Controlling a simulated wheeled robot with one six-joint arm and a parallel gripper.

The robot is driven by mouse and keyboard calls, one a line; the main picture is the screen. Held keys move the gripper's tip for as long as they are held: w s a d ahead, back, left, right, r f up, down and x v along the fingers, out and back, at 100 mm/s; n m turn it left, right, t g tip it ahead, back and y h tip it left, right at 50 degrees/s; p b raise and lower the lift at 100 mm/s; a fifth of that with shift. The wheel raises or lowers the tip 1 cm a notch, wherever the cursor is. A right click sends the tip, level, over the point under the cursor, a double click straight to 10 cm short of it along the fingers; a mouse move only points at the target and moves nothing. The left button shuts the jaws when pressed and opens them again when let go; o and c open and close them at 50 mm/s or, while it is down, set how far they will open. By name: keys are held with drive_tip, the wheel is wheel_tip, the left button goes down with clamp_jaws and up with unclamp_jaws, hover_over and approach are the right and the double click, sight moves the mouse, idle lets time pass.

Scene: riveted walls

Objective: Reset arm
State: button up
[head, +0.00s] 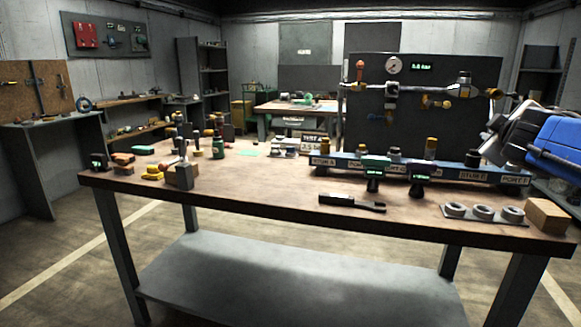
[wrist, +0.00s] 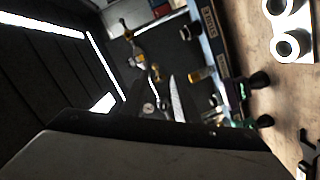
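My arm comes in from the right edge of the head view, with a blue link and a silver-and-black wrist. My gripper (head: 492,150) is at its left end, above the right part of the workbench (head: 290,205). The fingers are small and dark there, so their opening is unclear. I see nothing clearly held.
A blue valve rail (head: 440,172) runs along the bench, below a dark gauge panel (head: 420,80). A black tool (head: 352,203), a plate of rings (head: 482,212) and a wooden block (head: 547,215) lie at the front right. The bench's front middle is clear.

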drive_tip(key=s+a+f+m+g+y, duration=0.2)
drive_tip(key=s+a+f, duration=0.4)
drive_tip(key=f, duration=0.5)
drive_tip(key=s+a+f+m+g+y, duration=0.2)
drive_tip(key=s+a+f+g, duration=0.3)
drive_tip(key=s+f, duration=0.6)
drive_tip(key=s+a+f+m+g+y, duration=0.2)
drive_tip(key=s+a+f+g, duration=0.1)
drive_tip(key=s+a+f, duration=0.5)
wheel_tip(320, 180, down, 4)
drive_tip(key=shift+s+r+m+y, duration=0.2)
drive_tip(key=shift+s+m+y, duration=0.2)
drive_tip(key=shift+s, duration=0.2)
